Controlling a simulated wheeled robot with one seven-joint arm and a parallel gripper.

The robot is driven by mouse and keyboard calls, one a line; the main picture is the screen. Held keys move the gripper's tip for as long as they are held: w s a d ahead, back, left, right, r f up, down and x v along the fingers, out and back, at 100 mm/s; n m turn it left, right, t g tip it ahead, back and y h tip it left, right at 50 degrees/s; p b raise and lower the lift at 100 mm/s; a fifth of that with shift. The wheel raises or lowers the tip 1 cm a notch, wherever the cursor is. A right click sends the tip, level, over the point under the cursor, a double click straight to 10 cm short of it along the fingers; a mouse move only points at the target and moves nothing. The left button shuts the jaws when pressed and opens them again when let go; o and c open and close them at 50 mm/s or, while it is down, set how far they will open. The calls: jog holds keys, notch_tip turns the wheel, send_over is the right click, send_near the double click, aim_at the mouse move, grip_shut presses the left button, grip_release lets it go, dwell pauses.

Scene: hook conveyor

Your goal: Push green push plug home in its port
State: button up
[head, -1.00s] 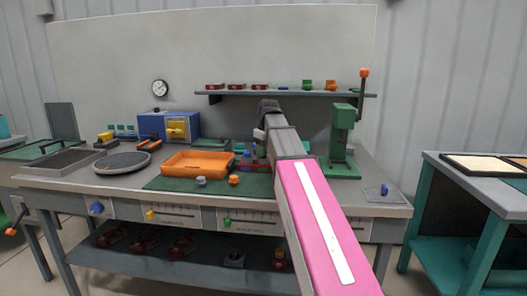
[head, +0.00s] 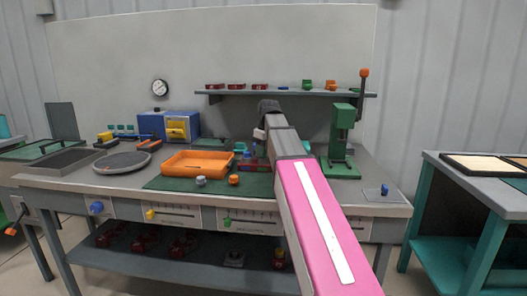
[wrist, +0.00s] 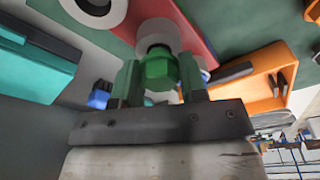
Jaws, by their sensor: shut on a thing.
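In the wrist view, the green push plug (wrist: 158,68) sits between the two fingers of my gripper (wrist: 160,64), which is shut on it. A pale round collar (wrist: 157,40) shows directly beyond the plug, on a red block (wrist: 198,42). It looks like the port. The plug's front end is hidden, so I cannot tell how deep it sits. In the head view, the red block (head: 252,166) shows partly at the back of the green mat, and my arm hides the plug and most of the gripper.
An orange tray (head: 197,171) stands left of the work spot, also close by in the wrist view (wrist: 262,92). A grey knob (head: 201,181) and an orange knob (head: 234,180) are in front. A green press (head: 342,140) stands to the right. A shelf (head: 290,94) hangs behind.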

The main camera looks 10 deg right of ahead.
jog(key=shift+f, duration=0.45)
jog(key=o, duration=1)
jog(key=shift+r, duration=0.1)
